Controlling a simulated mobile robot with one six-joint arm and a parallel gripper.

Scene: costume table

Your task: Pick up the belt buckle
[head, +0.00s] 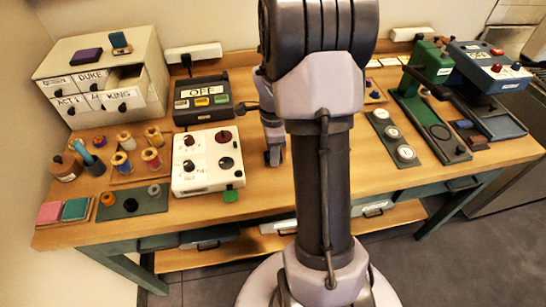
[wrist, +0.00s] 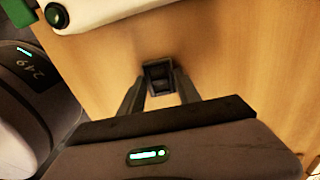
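A small dark, squarish frame-like piece (wrist: 159,76), which looks like the belt buckle, is on or just above the wooden table top in the wrist view. My gripper (wrist: 159,84) points down at the table, with its two dark fingers apart and one on each side of this piece. The fingertips look very close to its sides; I cannot tell whether they press on it. In the head view my gripper (head: 272,157) is low over the table, right of the white box with dark knobs, and the piece is hidden or too small to make out.
The white knob box (head: 207,160) stands close to the left of my gripper. The dark "OFF" box (head: 202,98) is behind it. Thread spools (head: 125,141) and a white drawer cabinet (head: 105,75) are further left. A board with round discs (head: 393,137) lies to the right.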

